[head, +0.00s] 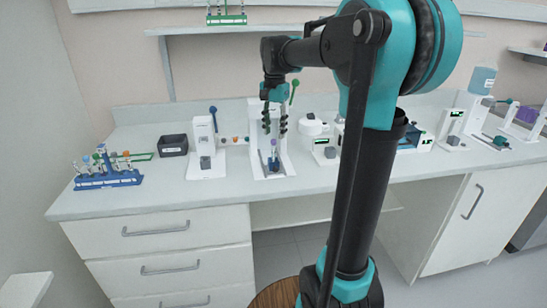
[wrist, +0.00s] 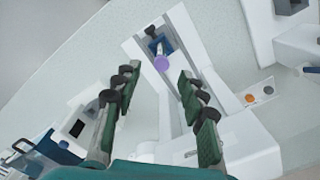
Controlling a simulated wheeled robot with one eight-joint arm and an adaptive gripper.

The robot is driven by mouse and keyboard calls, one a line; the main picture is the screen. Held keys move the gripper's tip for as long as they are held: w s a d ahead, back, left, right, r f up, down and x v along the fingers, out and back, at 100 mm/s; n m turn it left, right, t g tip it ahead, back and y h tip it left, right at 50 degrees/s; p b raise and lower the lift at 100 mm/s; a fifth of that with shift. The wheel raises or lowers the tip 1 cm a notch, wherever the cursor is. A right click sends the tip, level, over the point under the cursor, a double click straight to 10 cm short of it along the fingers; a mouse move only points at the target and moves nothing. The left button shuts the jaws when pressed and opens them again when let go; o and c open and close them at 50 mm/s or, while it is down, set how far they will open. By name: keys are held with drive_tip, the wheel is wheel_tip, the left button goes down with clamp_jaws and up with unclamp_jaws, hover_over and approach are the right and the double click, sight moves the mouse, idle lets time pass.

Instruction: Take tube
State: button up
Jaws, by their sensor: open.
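A tube with a purple cap (wrist: 161,63) stands in a small blue holder (wrist: 158,45) on the track of a white device in the wrist view. In the head view the blue holder (head: 274,164) sits low at the front of the white device (head: 259,172), and the tube in it is small and hard to make out. My gripper (head: 275,131) points down above the holder. In the wrist view my gripper (wrist: 156,74) is open and empty, with its dark green fingers on either side of the tube's cap in the picture. The height gap is hard to judge.
Another white device (head: 204,150) stands just left, and a white machine (head: 322,138) just right. A dark box (head: 173,145) and a blue rack (head: 107,180) with several tubes are further left. A shelf (head: 200,29) runs above. The counter's front strip is clear.

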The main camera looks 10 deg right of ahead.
sight(274, 151)
drive_tip(key=f, duration=0.8)
drive_tip(key=shift+s+a+f, duration=0.15)
drive_tip(key=shift+a+f, duration=0.05)
drive_tip(key=shift+f, duration=0.2)
clamp_jaws()
